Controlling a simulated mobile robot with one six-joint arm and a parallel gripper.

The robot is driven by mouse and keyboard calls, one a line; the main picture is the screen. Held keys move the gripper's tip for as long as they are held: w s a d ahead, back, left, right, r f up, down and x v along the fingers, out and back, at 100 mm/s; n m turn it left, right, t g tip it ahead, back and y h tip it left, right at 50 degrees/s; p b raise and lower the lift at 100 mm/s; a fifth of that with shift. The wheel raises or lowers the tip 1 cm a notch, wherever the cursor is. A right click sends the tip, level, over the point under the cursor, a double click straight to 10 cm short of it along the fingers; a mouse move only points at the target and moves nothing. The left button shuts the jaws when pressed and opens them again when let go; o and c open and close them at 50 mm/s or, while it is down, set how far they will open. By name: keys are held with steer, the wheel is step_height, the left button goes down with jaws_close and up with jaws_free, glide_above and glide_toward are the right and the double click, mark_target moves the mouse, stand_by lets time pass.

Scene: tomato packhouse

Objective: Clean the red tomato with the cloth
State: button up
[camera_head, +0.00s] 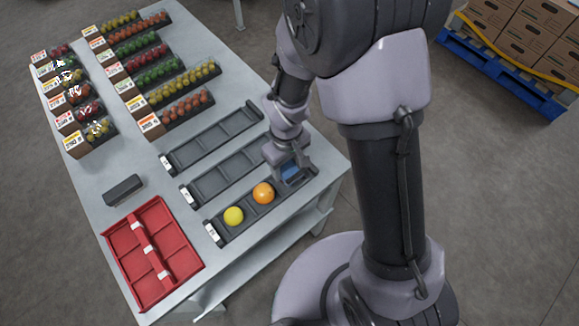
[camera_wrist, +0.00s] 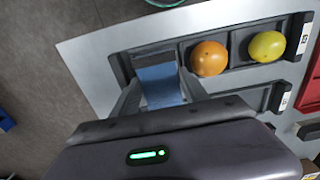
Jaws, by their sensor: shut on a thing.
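My gripper (camera_head: 287,165) reaches down into the right end of the near black tray (camera_head: 222,240). It is shut on the blue cloth (camera_head: 291,173), which shows between the two fingers in the wrist view (camera_wrist: 160,85). The cloth lies low in the end compartment. Beside it in the same tray sit an orange tomato (camera_head: 263,193) and a yellow tomato (camera_head: 233,216), each in its own compartment and apart from the cloth. I see no separate red tomato in this tray; whether anything lies under the cloth is hidden.
Two empty black trays (camera_head: 212,140) lie behind the near one. A red divided crate (camera_head: 128,228) stands at the front left, with a small dark block (camera_head: 123,189) behind it. Rows of labelled tomato boxes fill the table's back left. Cartons on a blue pallet (camera_head: 480,58) stand at the upper right.

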mark_target(295, 176)
steer(key=shift+w+a, duration=0.25)
steer(key=shift+w, duration=0.1)
steer(key=shift+s+d+b, duration=0.2)
steer(key=shift+s+d, duration=0.4)
steer(key=shift+s, duration=0.3)
steer(key=shift+s+d+b, duration=0.2)
steer(key=shift+s+d, duration=0.4)
steer(key=shift+s, duration=0.3)
steer(key=shift+w+a, duration=0.65)
steer(key=shift+w, duration=0.3)
steer(key=shift+w+a, duration=0.6)
steer(key=shift+w, duration=0.3)
steer(key=shift+s+d, duration=0.65)
steer(key=shift+s, duration=0.3)
steer(key=shift+s+d, duration=0.6)
steer(key=shift+s, duration=0.3)
steer(key=shift+w, duration=0.1)
steer(key=shift+w+a, duration=0.65)
steer(key=shift+w, duration=0.25)
steer(key=shift+w+a, duration=0.6)
steer(key=shift+w, duration=0.25)
